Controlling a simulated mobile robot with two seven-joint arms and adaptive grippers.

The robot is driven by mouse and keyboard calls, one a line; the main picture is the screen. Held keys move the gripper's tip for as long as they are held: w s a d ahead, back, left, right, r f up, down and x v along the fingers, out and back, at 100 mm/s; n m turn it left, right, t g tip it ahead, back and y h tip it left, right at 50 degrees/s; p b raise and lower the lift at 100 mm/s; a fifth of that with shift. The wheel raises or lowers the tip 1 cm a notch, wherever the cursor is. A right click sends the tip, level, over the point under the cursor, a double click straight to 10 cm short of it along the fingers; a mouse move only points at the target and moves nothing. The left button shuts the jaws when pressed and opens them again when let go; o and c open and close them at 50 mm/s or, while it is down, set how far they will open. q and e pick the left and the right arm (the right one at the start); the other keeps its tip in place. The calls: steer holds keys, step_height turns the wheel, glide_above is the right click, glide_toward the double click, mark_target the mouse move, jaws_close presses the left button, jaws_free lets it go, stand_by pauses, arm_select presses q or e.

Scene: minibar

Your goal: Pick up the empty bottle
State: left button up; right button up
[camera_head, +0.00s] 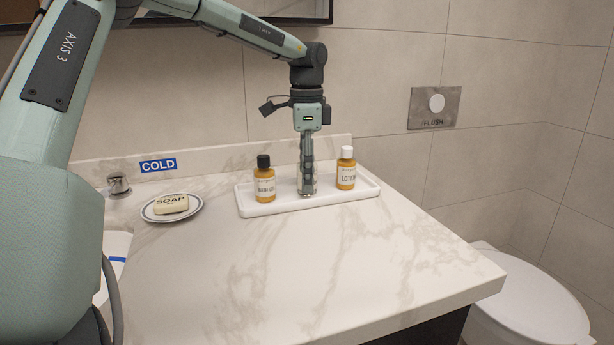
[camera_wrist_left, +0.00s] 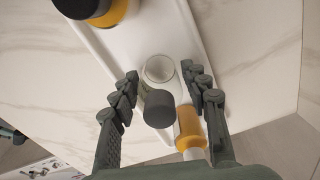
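The empty bottle (camera_wrist_left: 158,69) looks clear with a dark grey cap (camera_wrist_left: 159,109) and stands in the white tray, seen from above in the left wrist view. My left gripper (camera_head: 307,186) points straight down into the tray, between the two amber bottles. In the left wrist view its fingers (camera_wrist_left: 160,78) are apart, one on each side of the empty bottle, with a narrow gap at each side. In the head view the fingers hide most of the empty bottle. My right gripper is not in view.
A black-capped amber bottle (camera_head: 265,184) stands left of the gripper and a white-capped lotion bottle (camera_head: 346,172) close on its right, both in the tray (camera_head: 280,208). A soap dish (camera_head: 158,217) lies further left. The marble counter (camera_head: 350,265) in front is clear.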

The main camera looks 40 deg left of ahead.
arm_select(q)
steer(key=c, duration=0.4)
steer(key=shift+r, duration=0.1)
step_height(320, 180, up, 10)
steer(key=shift+f, duration=0.1)
stand_by(0.4)
stand_by(0.8)
